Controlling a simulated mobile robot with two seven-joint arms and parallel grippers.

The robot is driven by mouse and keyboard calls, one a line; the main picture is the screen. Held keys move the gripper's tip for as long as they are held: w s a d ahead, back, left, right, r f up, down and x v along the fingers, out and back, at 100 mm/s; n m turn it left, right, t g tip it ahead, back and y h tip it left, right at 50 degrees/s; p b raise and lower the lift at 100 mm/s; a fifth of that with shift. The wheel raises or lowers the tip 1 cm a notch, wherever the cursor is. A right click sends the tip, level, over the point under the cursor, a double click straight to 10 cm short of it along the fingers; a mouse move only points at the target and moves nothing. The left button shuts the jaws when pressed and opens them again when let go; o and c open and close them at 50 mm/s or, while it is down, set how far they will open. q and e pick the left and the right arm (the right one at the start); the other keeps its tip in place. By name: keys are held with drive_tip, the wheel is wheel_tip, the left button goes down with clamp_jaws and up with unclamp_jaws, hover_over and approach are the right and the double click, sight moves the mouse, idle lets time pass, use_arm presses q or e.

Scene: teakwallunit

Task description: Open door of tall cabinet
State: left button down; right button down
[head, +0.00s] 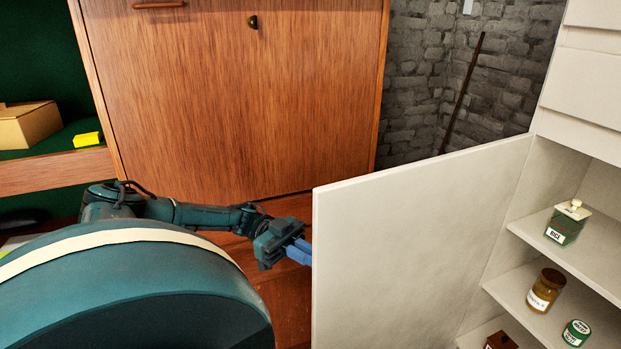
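A white tall cabinet (522,210) stands at the right, with its white door (415,250) swung wide open to the left. Its shelves show inside. My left gripper (304,252) has blue fingers and is at the free left edge of the door. The fingertips meet that edge in the picture, and their ends may be hidden behind it. I cannot tell whether they touch the door or how far apart they are. No handle shows on the visible face of the door. My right gripper is not in view.
The shelves hold a green rice tin (564,226), a brown jar (545,291) and a green can (576,332). A teak wall unit (230,100) stands behind my arm. A cardboard box (28,124) and a yellow block (87,139) are at the left. A stick (462,92) leans on the brick wall.

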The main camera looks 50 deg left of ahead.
use_arm(q)
drive_tip(key=shift+w+a+r, duration=0.15)
drive_tip(key=shift+w+r, duration=0.1)
drive_tip(key=shift+w, duration=0.15)
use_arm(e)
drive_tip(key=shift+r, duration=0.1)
use_arm(q)
drive_tip(key=c, duration=1.5)
unclamp_jaws()
drive_tip(key=shift+w+f, duration=0.1)
drive_tip(key=shift+w, duration=0.05)
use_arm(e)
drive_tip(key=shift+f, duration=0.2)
use_arm(q)
drive_tip(key=shift+f, duration=0.1)
drive_tip(key=b+v, duration=0.5)
drive_tip(key=v, duration=0.8)
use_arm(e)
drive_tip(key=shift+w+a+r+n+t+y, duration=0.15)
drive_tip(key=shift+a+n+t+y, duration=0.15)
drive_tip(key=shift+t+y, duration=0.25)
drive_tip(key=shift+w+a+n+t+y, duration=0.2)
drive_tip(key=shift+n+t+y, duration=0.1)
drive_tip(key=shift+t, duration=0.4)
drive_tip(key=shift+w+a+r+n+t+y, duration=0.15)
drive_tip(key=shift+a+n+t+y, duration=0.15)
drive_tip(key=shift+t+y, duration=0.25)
